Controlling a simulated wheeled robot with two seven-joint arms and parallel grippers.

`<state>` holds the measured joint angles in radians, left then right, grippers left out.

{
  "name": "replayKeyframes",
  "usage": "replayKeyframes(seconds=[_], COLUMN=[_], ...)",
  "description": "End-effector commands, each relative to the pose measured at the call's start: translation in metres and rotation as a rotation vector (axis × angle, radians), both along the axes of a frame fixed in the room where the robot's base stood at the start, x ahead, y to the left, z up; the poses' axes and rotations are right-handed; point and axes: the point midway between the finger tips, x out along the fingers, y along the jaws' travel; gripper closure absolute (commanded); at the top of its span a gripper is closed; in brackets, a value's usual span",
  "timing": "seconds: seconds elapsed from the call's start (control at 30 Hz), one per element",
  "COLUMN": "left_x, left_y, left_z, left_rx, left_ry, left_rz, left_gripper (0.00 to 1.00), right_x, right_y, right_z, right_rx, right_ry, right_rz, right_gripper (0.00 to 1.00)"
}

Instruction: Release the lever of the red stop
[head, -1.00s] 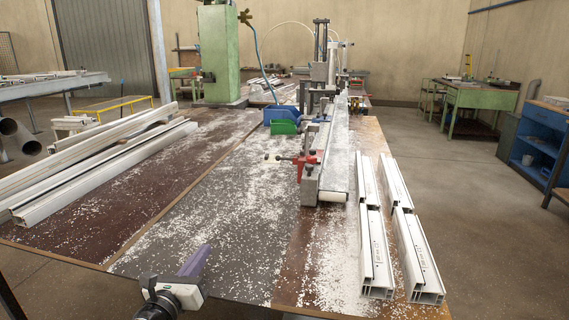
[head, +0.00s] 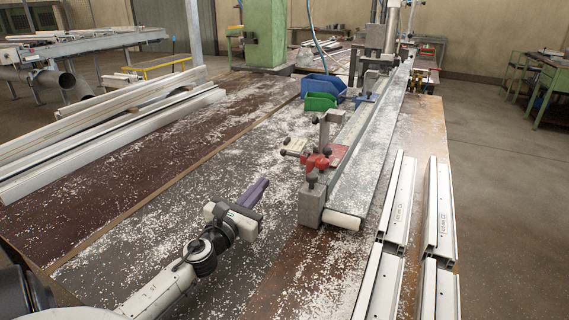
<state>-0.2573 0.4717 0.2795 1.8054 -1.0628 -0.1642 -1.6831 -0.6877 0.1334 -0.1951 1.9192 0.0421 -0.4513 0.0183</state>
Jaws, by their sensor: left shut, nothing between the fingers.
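The red stop (head: 316,163) sits at the near end of the grey clamp rail (head: 372,142), just behind a grey block. Dark knobs and a small lever show on it. A pale piece (head: 295,146) sticks out to its left; I cannot tell how it joins the stop. My left gripper (head: 257,190), with purple fingers, is shut and empty. It is in front and to the left of the stop, apart from it, pointing toward the rail. My right gripper is not in view.
Green (head: 320,102) and blue (head: 323,86) bins stand beyond the stop. White profiles lie at the left (head: 110,125) and at the right (head: 399,200). White chips cover much of the bench. A green column (head: 264,35) stands at the back.

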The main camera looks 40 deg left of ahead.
Motion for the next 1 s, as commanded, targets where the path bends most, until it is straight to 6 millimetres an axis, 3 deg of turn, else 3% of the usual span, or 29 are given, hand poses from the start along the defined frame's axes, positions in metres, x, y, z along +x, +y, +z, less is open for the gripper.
replayKeyframes(seconds=[0.27, 0.7, 1.0], left_x=[0.006, 0.074, 0.095], left_y=[0.002, 0.023, 0.029], left_z=[0.002, 0.008, 0.008], left_rx=[-0.001, -0.001, -0.002], left_ry=[-0.002, -0.002, 0.0], left_rz=[0.0, 0.0, -0.001], left_gripper=[1.0, 1.0, 1.0], right_x=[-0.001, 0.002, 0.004], right_y=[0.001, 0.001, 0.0], right_z=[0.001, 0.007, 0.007], right_rx=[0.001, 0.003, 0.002], right_ry=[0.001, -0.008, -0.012], right_rz=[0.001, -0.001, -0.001], right_gripper=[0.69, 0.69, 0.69])
